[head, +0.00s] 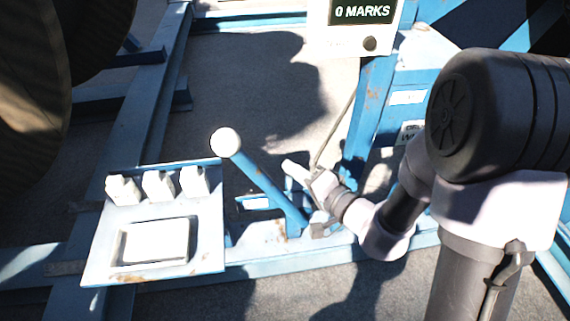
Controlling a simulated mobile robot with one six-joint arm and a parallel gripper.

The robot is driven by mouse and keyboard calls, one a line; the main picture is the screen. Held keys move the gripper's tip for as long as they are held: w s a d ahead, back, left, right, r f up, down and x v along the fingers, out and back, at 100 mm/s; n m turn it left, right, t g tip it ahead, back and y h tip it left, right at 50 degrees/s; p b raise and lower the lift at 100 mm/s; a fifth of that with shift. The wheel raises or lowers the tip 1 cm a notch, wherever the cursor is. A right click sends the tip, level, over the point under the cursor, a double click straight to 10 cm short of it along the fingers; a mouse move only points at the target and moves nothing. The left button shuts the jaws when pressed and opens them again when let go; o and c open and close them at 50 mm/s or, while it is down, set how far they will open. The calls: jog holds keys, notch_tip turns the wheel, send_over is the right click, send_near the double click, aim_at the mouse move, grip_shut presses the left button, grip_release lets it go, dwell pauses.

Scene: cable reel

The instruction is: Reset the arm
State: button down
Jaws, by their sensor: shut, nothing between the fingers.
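My gripper (291,168) is in the head view near the middle, at the end of my arm coming in from the right. Its fingers are shut, with nothing seen between them, and point up and to the left. A blue lever (262,183) with a white ball knob (225,142) leans up and left, just left of the gripper. From this angle I cannot tell how far the gripper is from the lever's shaft. The lever's foot is partly hidden near my gripper and wrist.
A panel (206,236) with three white blocks (158,185) and a white plate (156,243) stands left. A blue post (366,125) carries a box reading "0 MARKS" (362,13). A large reel (28,90) stands upper left. Blue frame beams (141,120) cross the concrete floor.

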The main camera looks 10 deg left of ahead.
jog(key=shift+r, duration=0.1)
dwell(0.3)
jog(key=s+a+r+n+g, duration=0.15)
jog(key=s+r+g, duration=0.3)
jog(key=s, duration=0.45)
jog(key=s+r+n+g, duration=0.3)
jog(key=s+g, duration=0.2)
jog(key=s, duration=0.4)
jog(key=s+d+m+t+h, duration=0.1)
jog(key=d+h, duration=0.3)
jog(key=d, duration=0.4)
jog(key=s+d+r+m+t+h+b, duration=0.1)
jog(key=d+m+t+h, duration=0.2)
jog(key=d+h, duration=0.2)
jog(key=d, duration=0.3)
jog(key=shift+s+h, duration=0.3)
